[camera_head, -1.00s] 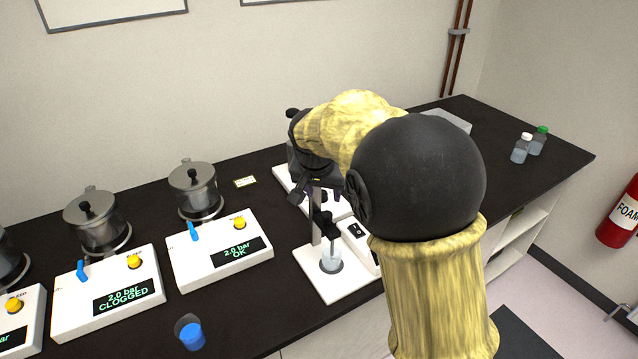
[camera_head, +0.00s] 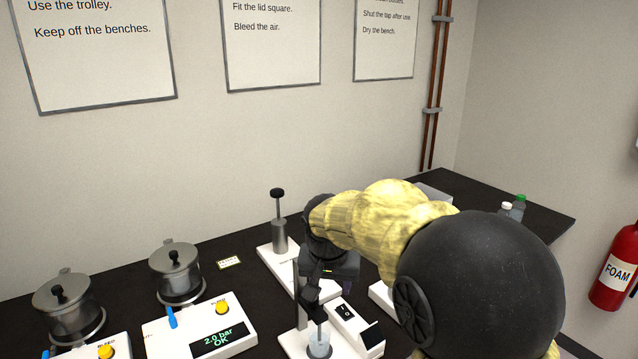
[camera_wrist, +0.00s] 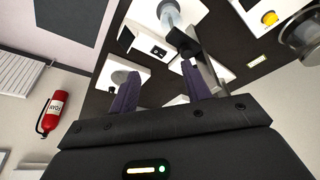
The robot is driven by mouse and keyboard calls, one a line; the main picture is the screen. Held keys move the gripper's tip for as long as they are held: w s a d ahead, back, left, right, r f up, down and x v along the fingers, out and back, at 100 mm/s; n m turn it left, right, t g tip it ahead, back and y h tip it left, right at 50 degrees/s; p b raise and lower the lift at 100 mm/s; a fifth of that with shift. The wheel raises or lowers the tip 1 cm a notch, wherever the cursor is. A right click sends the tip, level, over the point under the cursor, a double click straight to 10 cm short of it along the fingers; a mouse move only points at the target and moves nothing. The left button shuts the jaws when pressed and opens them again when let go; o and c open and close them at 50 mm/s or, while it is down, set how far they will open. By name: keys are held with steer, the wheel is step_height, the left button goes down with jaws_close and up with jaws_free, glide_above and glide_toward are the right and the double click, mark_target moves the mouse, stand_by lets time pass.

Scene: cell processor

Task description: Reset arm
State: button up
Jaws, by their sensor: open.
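My gripper (camera_head: 335,265) is above the bench near the middle, just behind a stand with a dark clamp (camera_head: 312,298). In the wrist view its two purple-grey fingers (camera_wrist: 160,85) are apart with nothing held between them. The yellow-sleeved links and dark round joint of my arm cover the bench's right middle in the head view. The stand has a white base and holds a clear vessel (camera_head: 319,345); the vessel also shows in the wrist view (camera_wrist: 168,14). I cannot tell the exact gap between my gripper and the stand.
A plunger device (camera_head: 279,235) stands behind my gripper. To the left are metal pots (camera_head: 175,270) and a white unit (camera_head: 205,335) reading "2.0 bar OK". Two bottles (camera_head: 512,210) stand at the bench's right end. A red extinguisher (camera_head: 615,270) hangs at the right.

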steer(key=s+d+f, duration=0.5)
steer(key=s+d, duration=0.2)
steer(key=s, duration=0.2)
steer(key=s+d+f+n+g, duration=0.1)
steer(key=s+d+f, duration=0.5)
steer(key=s+d, duration=0.1)
steer(key=shift+s+n+y, duration=0.3)
steer(key=shift+s, duration=0.6)
stand_by(0.6)
